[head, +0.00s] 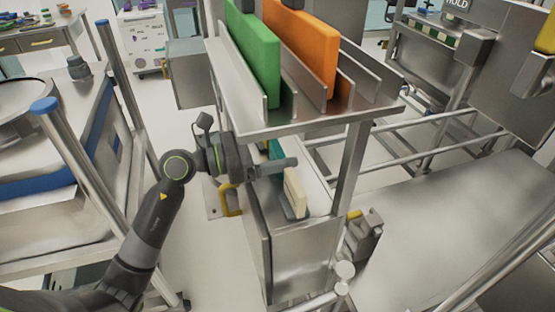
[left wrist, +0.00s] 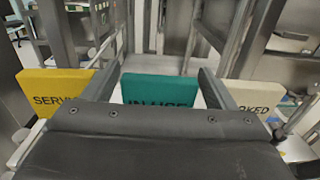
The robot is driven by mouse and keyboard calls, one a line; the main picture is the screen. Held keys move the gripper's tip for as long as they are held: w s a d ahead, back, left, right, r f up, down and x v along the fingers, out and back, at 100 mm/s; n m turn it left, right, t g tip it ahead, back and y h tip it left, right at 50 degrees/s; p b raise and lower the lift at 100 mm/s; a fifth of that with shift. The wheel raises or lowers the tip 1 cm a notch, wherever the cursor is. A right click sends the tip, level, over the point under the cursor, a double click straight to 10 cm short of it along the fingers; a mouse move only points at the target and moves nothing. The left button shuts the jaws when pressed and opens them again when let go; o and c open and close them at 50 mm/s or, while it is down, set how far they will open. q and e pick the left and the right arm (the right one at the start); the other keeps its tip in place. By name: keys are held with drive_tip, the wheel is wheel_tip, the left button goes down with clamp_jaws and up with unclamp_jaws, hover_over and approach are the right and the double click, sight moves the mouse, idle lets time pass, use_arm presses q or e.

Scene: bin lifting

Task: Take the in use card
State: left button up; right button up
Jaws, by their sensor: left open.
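The teal in use card (left wrist: 160,90) stands upright in the left wrist view, its lettering partly covered by my gripper body. My left gripper (head: 278,165) is open, and in the left wrist view its two fingers lie on either side of the teal card. I cannot tell whether they touch it. In the head view only a small part of the teal card (head: 276,150) shows behind the gripper. A yellow card reading "SERV" (left wrist: 55,88) stands to the left and a cream card ending in "KED" (left wrist: 255,97) to the right. My right gripper is not in view.
A metal rack holding a green board (head: 254,55) and an orange board (head: 303,45) stands above and behind the gripper. A rack post (head: 352,165) rises right of the cards. A steel table (head: 450,230) lies at right, a railed cart (head: 60,170) at left.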

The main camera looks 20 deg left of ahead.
use_arm(q)
drive_tip(key=shift+w+d, duration=0.1)
drive_tip(key=shift+d, duration=0.1)
drive_tip(key=c, duration=0.7)
drive_tip(key=shift+c, duration=0.4)
drive_tip(key=shift+r, duration=0.1)
